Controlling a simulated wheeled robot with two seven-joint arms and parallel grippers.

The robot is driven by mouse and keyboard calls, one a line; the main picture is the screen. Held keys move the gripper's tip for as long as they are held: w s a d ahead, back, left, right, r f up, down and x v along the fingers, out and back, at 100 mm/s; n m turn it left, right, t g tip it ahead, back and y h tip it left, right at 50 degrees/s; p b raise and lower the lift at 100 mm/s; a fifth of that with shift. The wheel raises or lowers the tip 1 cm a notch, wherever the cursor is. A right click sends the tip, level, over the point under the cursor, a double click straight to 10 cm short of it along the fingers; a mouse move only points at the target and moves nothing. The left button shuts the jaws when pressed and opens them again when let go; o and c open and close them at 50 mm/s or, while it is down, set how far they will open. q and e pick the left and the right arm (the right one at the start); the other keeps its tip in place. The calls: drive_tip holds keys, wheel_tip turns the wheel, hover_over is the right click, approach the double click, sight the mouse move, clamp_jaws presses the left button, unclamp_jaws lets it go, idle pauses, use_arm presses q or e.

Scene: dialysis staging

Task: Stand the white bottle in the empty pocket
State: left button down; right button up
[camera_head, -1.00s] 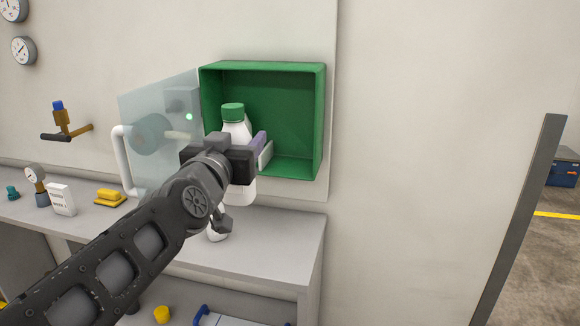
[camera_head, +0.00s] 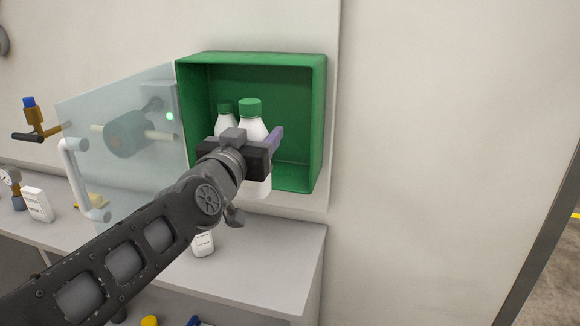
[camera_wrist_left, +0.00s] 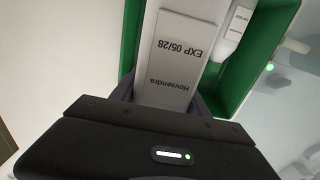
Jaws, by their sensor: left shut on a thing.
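My left gripper (camera_head: 262,150) is shut on a white bottle (camera_head: 252,128) with a green cap, held upright in front of the open green wall box (camera_head: 319,130). How far the bottle is inside the box is unclear. In the left wrist view its label (camera_wrist_left: 178,60) reads "Hovsendra, EXP 05/28" between the fingers. A second white bottle (camera_head: 225,122) with a green cap stands in the box to the left, partly hidden; its label side shows in the wrist view (camera_wrist_left: 238,22). The right part of the box looks free; pocket dividers cannot be made out. My right gripper is out of view.
A clear door (camera_head: 110,160) with a white handle (camera_head: 72,180) stands open left of the box. Below is a grey counter (camera_head: 270,260) with a small labelled white container (camera_head: 203,244) and a white carton (camera_head: 37,205). A brown valve (camera_head: 35,120) projects from the wall.

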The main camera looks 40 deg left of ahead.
use_arm(q)
drive_tip(key=shift+s+r, duration=0.1)
drive_tip(key=shift+r, duration=0.1)
drive_tip(key=p, duration=0.3)
approach(291, 110)
drive_tip(key=w+r, duration=0.1)
drive_tip(key=w+a+r, duration=0.1)
drive_tip(key=w, duration=0.1)
drive_tip(key=w+r, duration=0.1)
drive_tip(key=w, duration=0.1)
drive_tip(key=shift+a+r, duration=0.1)
drive_tip(key=shift+a, duration=0.15)
drive_tip(key=shift+w+a+f, duration=0.1)
drive_tip(key=shift+w+f, duration=0.1)
drive_tip(key=shift+f, duration=0.3)
drive_tip(key=shift+w+a+f, duration=0.1)
drive_tip(key=shift+w+f, duration=0.1)
drive_tip(key=shift+f, duration=0.9)
drive_tip(key=shift+s, duration=0.1)
